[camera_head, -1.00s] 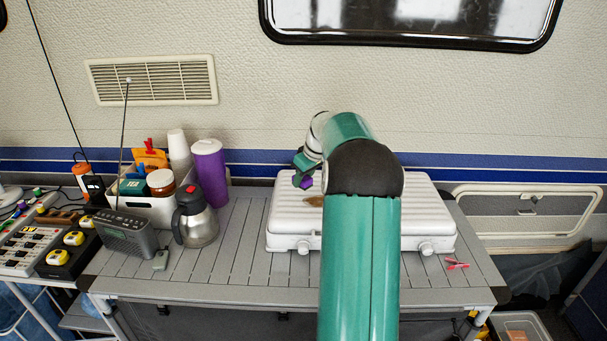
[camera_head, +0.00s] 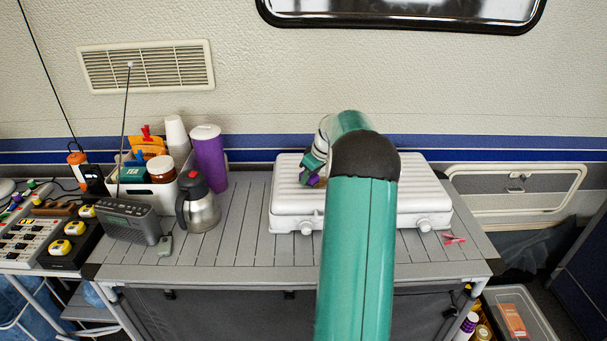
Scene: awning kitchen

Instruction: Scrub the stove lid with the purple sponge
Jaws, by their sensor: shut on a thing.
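The white stove lid (camera_head: 420,190) is closed and lies flat on the grey slatted table, with two knobs on the front of the stove. My gripper (camera_head: 313,178) is over the left half of the lid, partly hidden behind my arm. It is shut on the purple sponge (camera_head: 313,181), of which only a small part shows. The sponge is at or just above the lid surface; I cannot tell whether it touches. The brown stain seen earlier on the lid is mostly hidden behind my gripper and arm.
The table (camera_head: 245,225) is clear left of the stove. A steel jug (camera_head: 202,212), a purple tumbler (camera_head: 209,165), a white caddy (camera_head: 150,197) and a radio (camera_head: 128,222) stand further left. A red clip (camera_head: 454,239) lies right of the stove. The wall is close behind.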

